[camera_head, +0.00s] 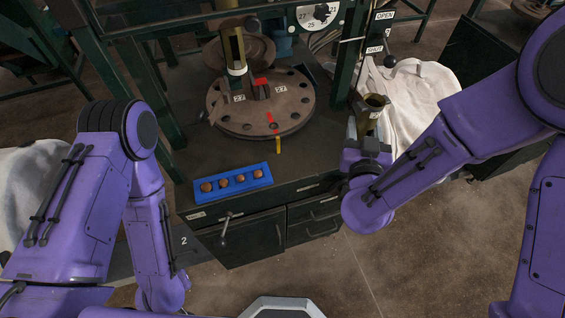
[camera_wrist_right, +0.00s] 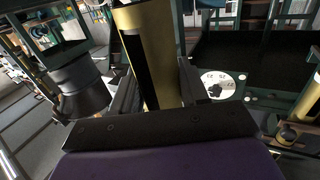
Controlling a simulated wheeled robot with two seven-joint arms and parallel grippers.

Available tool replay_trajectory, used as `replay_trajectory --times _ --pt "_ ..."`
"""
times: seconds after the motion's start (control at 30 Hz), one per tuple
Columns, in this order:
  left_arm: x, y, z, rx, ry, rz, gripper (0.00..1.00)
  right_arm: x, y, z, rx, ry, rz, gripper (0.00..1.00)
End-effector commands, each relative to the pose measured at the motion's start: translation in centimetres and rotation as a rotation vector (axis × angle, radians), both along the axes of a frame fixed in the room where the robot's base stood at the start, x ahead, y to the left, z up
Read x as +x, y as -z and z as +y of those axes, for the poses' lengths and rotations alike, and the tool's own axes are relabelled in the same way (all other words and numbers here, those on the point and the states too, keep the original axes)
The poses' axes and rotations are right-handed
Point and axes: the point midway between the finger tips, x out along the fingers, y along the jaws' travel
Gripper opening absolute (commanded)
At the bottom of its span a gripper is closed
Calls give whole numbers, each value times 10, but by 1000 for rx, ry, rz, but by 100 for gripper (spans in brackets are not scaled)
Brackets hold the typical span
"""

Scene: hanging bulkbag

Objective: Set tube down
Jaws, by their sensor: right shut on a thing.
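A brass tube (camera_head: 373,106) with an open top is held by my right gripper (camera_head: 367,133), to the right of the bench and in front of the white bag. In the right wrist view the tube (camera_wrist_right: 148,50) stands between the two dark fingers of the right gripper (camera_wrist_right: 157,92), with a dark slot along its side. The tube's lower end is hidden. Another brass tube (camera_head: 233,46) with a white band stands upright at the back left of the round plate (camera_head: 235,118). My left arm shows at the left, but its gripper does not.
A blue tray (camera_head: 232,190) with several round brown pieces lies at the bench's front. The round plate has holes, a red block and a red mark. A lever (camera_head: 390,62) stands by OPEN and SHUT labels. Bench top around the tray is clear.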

Motion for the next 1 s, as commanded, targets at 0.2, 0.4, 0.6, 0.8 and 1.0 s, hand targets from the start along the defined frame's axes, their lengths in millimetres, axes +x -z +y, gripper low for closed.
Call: replay_trajectory --times 0.2,0.4,0.6,0.8,1.0 --pt "-2 82 0 0 -1 2 43 -14 -9 66 -5 65 -14 6" --pt "-3 85 0 0 -1 2 43 -17 -20 85 -4 68 3 6" --pt "-2 85 0 -1 0 1 43 10 -3 60 -3 75 10 6" --pt "-2 86 0 0 0 1 43 54 25 20 -3 75 9 6" --pt "-2 91 0 0 0 1 43 77 67 -1 -3 71 8 6"
